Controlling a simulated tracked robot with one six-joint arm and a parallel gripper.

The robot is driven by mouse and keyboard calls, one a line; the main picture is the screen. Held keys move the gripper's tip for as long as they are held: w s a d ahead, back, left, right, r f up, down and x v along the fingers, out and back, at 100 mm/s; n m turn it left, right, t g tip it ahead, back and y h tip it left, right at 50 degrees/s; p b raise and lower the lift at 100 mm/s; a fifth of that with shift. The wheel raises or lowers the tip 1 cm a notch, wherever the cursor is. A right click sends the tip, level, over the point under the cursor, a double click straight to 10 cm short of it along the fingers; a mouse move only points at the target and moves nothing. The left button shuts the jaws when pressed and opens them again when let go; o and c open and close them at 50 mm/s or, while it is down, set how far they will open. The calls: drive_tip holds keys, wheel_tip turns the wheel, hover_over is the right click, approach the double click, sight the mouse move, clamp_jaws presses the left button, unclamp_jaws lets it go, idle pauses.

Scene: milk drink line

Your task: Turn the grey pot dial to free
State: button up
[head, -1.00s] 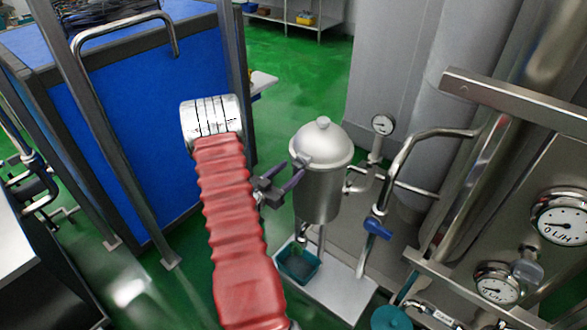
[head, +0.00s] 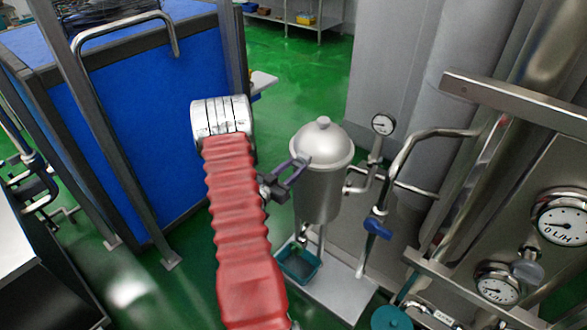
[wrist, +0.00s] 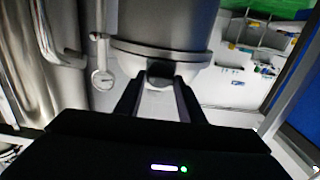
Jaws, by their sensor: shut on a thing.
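The grey pot (head: 321,190) is a metal vessel with a domed lid, right of the middle of the head view. A small dark dial (wrist: 160,70) sits on the pot between my fingertips. My gripper (head: 298,168) reaches the pot's left side, and in the wrist view my gripper (wrist: 159,88) is shut on the dial. The dial is hidden in the head view, and its marks cannot be read.
A pressure gauge (head: 383,124) and bent steel pipes stand right of the pot. A blue valve handle (head: 377,229) is on a pipe. A teal tray (head: 299,264) sits below the pot. A blue-panelled frame (head: 150,130) stands to the left.

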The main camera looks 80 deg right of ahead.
drive_tip(key=shift+c, duration=0.7)
drive_tip(key=shift+n, duration=0.5)
drive_tip(key=n, duration=0.2)
drive_tip(key=shift+w+n, duration=0.15)
drive_tip(key=shift+n, duration=0.25)
drive_tip(key=n, duration=0.5)
drive_tip(key=shift+w+d, duration=0.1)
drive_tip(key=n, duration=0.5)
drive_tip(key=shift+w+f, duration=0.1)
drive_tip(key=shift+f, duration=0.05)
drive_tip(key=n, duration=0.4)
drive_tip(key=shift+f, duration=0.1)
